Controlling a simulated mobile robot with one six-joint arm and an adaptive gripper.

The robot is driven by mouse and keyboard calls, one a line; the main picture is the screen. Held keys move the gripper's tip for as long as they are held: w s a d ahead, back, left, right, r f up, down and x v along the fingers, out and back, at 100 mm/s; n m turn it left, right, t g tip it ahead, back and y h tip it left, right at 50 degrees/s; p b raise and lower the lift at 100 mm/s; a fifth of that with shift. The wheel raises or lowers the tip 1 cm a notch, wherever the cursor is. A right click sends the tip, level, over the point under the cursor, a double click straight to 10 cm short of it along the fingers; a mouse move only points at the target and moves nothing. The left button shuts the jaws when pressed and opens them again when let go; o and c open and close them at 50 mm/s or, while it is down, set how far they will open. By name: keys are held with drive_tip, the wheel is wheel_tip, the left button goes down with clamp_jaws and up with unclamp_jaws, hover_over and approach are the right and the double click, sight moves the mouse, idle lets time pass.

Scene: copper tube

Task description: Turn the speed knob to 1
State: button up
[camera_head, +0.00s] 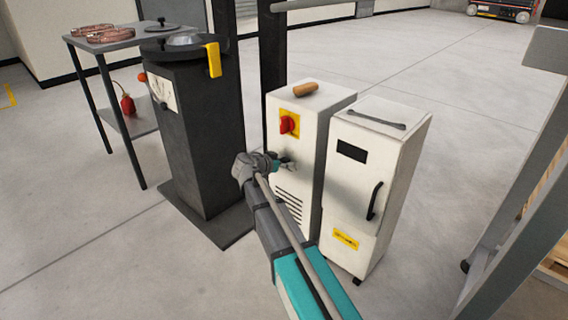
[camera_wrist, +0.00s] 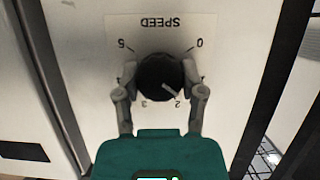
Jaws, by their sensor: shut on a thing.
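The black round speed knob (camera_wrist: 160,78) sits on a white panel under an upside-down SPEED label (camera_wrist: 160,22) in the wrist view. Its white pointer line points to the lower right, near the 2 and slightly toward the side of the 1. The 0, 2, 3 and 5 are readable; the fingers partly cover the 1 and 4. My gripper (camera_wrist: 162,84) is shut on the knob, one finger on each side. In the head view my gripper (camera_head: 286,165) is at the front of the white cabinet (camera_head: 310,130), and the knob cannot be made out.
A red rotary switch (camera_head: 289,124) on a yellow plate is above my gripper. A wooden-coloured handle (camera_head: 305,88) lies on the cabinet top. A second white cabinet (camera_head: 372,190) stands close on the right. A dark pedestal (camera_head: 205,130) stands on the left.

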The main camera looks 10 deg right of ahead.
drive_tip(key=shift+c, duration=0.8)
drive_tip(key=shift+w, duration=0.1)
drive_tip(key=shift+a+n+g+h, duration=0.1)
drive_tip(key=shift+n+g+h, duration=0.3)
drive_tip(key=shift+n, duration=0.5)
drive_tip(key=shift+n+g+h+b, duration=0.3)
drive_tip(key=shift+n+h+b, duration=0.1)
drive_tip(key=shift+n, duration=0.2)
drive_tip(key=o, duration=1.2)
drive_tip(key=shift+c, duration=0.2)
